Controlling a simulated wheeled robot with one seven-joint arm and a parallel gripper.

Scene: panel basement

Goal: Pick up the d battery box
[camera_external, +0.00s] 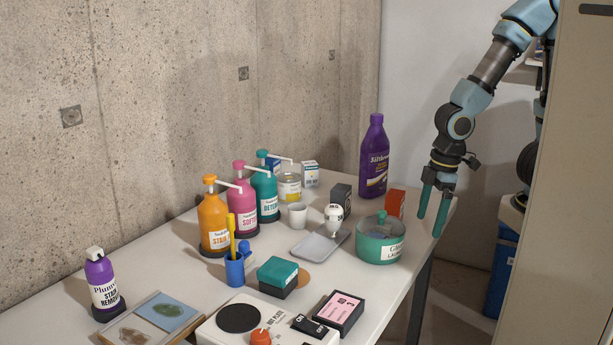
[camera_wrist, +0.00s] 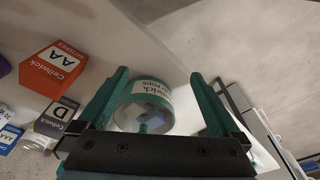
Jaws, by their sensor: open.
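The d battery box is a small dark grey box (camera_external: 341,195) standing on the table behind the green tub, left of an orange box. In the wrist view the dark grey box marked D (camera_wrist: 60,117) is at the left, below the orange AA box, and partly cut off by my gripper. My gripper (camera_external: 430,222) is open and empty, pointing down at the table's right edge, to the right of the box and apart from it. In the wrist view its green fingers (camera_wrist: 159,73) are spread, with the green tub beyond them.
The orange AA box (camera_external: 395,203) and the green tub (camera_external: 368,254) stand between my gripper and the box. A white bulb-like object (camera_external: 334,212) is close in front of the box, by a grey tray (camera_external: 312,247). A tall purple bottle (camera_external: 374,160) stands behind.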

